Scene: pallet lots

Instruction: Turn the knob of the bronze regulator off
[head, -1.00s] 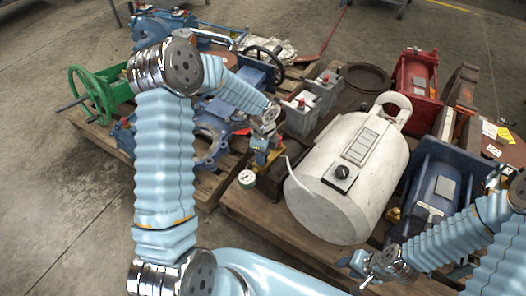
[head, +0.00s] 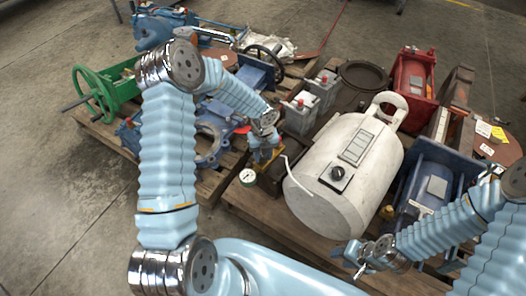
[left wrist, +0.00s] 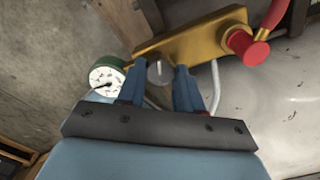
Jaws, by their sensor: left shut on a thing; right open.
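The bronze regulator (left wrist: 200,36) is a gold-coloured body across the top of the left wrist view, with a red cap (left wrist: 245,45) at its right end and a green-rimmed round gauge (left wrist: 106,76) at its left. Its small grey knob (left wrist: 158,73) carries a pale line pointing roughly up in that view. My left gripper (left wrist: 160,70) has its blue fingers on either side of the knob, shut on it. In the head view my left gripper (head: 264,158) hides most of the regulator; the gauge (head: 247,176) shows beside it. My right gripper (head: 358,260) is open and empty at the lower right.
Grey batteries (head: 301,115) are behind. Blue and red machines crowd the right. A green handwheel (head: 92,92) is on the left pallet. Bare floor lies at left.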

